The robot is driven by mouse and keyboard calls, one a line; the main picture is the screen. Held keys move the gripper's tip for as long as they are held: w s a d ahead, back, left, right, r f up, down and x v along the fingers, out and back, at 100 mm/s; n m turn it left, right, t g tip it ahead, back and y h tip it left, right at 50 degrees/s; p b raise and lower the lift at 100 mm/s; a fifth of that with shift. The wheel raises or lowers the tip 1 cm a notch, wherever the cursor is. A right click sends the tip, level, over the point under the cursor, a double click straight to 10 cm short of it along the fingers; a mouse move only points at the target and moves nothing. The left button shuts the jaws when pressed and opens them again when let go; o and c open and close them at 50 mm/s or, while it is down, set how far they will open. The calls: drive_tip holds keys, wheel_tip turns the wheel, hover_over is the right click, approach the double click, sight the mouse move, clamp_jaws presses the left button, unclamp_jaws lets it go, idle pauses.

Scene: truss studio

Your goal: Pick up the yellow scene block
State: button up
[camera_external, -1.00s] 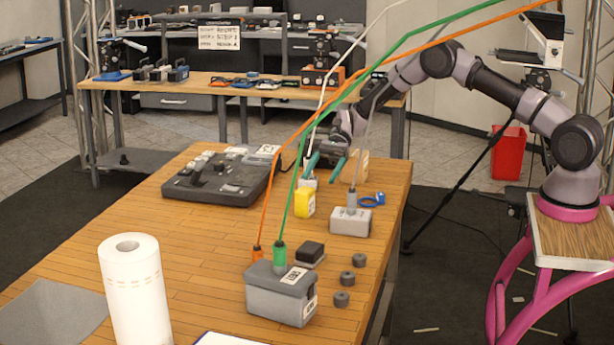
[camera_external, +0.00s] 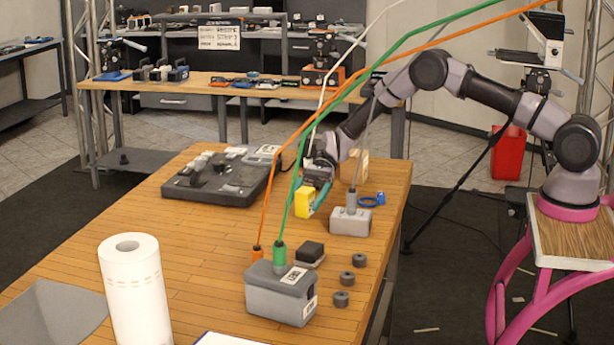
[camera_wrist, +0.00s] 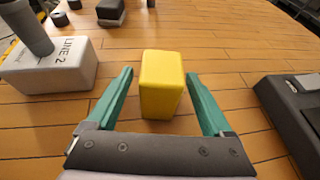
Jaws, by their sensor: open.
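The yellow scene block (camera_external: 304,202) stands upright on the wooden table, left of a small grey box with a cable plug. In the wrist view the yellow block (camera_wrist: 161,84) is centred ahead, between the lines of my two teal fingers. My gripper (camera_wrist: 160,95) is open, one finger to each side of the block, with visible gaps on both sides. In the external view my gripper (camera_external: 312,195) is low, right at the block, and the near finger partly overlaps the block's right side.
The grey box marked LINE 2 (camera_wrist: 50,66) is on the left in the wrist view. A dark console (camera_wrist: 296,105) is on the right. A blue clamp-like item (camera_external: 372,200), a larger grey box (camera_external: 280,292) and a paper roll (camera_external: 135,290) share the table. Cables hang over it.

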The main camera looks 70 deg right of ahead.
clamp_jaws()
drive_tip(key=shift+r, duration=0.1)
